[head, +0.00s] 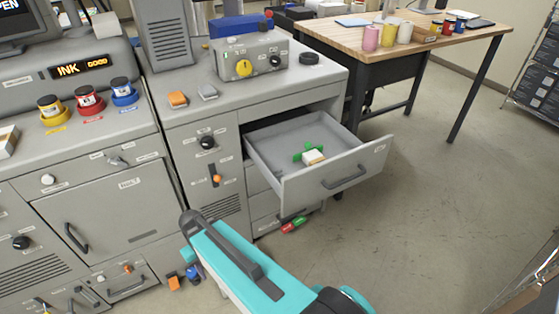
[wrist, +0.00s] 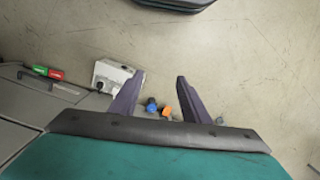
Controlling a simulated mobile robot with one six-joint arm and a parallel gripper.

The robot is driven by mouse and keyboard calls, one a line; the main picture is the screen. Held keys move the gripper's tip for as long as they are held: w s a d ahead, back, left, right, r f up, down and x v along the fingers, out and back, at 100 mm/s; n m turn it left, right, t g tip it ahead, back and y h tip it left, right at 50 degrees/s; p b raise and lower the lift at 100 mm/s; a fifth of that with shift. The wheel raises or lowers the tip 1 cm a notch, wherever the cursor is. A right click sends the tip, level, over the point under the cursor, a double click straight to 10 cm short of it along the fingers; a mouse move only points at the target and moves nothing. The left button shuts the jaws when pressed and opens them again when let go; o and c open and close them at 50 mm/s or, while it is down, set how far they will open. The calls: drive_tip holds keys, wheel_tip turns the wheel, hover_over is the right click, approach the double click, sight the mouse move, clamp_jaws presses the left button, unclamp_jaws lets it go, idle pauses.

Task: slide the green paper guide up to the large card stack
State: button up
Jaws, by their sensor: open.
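The green paper guide (head: 300,156) is in the open drawer (head: 268,160), on the tray floor. A small cream card stack (head: 314,157) sits right beside it, toward the drawer front. I cannot tell whether they touch, or whether a second stack is hidden there. In the wrist view my gripper (wrist: 160,88) is open and empty, with two dark fingers spread above the floor. It is well away from the drawer, and neither guide nor stack shows in that view. In the head view my teal arm is low in front of the cabinet and the fingers are not clear.
The drawer front with its handle (head: 344,177) juts into the aisle. Red and green items (head: 293,224) lie on the floor below. Blue (wrist: 151,104) and orange (wrist: 166,111) items lie beyond my fingers. A wooden table (head: 472,36) stands behind. Floor at right is clear.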

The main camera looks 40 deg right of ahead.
drive_tip(key=s+a+f+g+b, duration=0.1)
drive_tip(key=s+f+g+b, duration=0.3)
drive_tip(key=s+f, duration=1.6)
drive_tip(key=shift+s+a+f+b, duration=0.35)
drive_tip(key=shift+s+b, duration=0.5)
drive_tip(key=shift+b, duration=0.6)
drive_tip(key=shift+r, duration=0.1)
drive_tip(key=shift+c, duration=0.3)
drive_tip(key=shift+c, duration=1.2)
drive_tip(key=shift+a, duration=0.1)
